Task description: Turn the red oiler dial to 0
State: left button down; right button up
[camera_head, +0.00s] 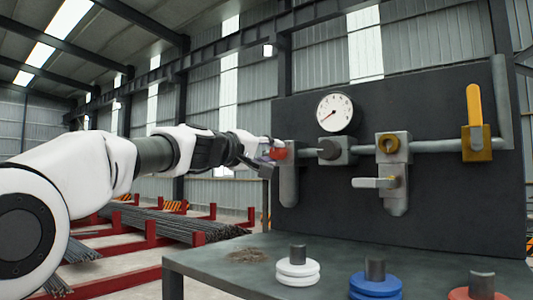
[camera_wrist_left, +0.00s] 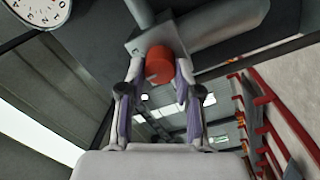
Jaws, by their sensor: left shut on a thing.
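The red oiler dial (camera_wrist_left: 158,64) sits between the two fingers of my left gripper (camera_wrist_left: 157,80) in the left wrist view, on the end of a grey block. The fingers touch it on both sides. In the head view the red dial (camera_head: 279,154) shows at the left end of the pipe on the dark panel, with my left gripper (camera_head: 270,154) at it, coming in from the left. No marks or 0 can be read on the dial. My right gripper is not in either view.
On the panel (camera_head: 330,205) are a round gauge (camera_head: 335,112), a yellow-handled valve (camera_head: 475,105) and a grey lever tap (camera_head: 376,183). Below, a grey table (camera_head: 225,261) holds white (camera_head: 297,272), blue (camera_head: 375,286) and red (camera_head: 478,293) discs. Red racks with rebar (camera_head: 165,224) stand at left.

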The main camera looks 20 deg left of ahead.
pick_arm(q)
jog(key=n, duration=0.4)
jog(key=shift+r+n, duration=0.15)
jog(key=shift+n, duration=0.25)
jog(key=shift+r+n+t+y, duration=0.1)
jog(key=shift+n+t+y, duration=0.2)
jog(key=shift+n, duration=1.5)
jog(key=c, duration=1.2)
grip_release()
jog(key=shift+r, duration=0.1)
jog(key=o, duration=0.4)
jog(key=shift+w+d, duration=0.15)
jog(key=shift+w, duration=0.05)
jog(key=shift+w+d+f, duration=0.25)
jog(key=shift+d+f, duration=0.05)
jog(key=shift+d, duration=0.1)
jog(key=shift+a, duration=0.1)
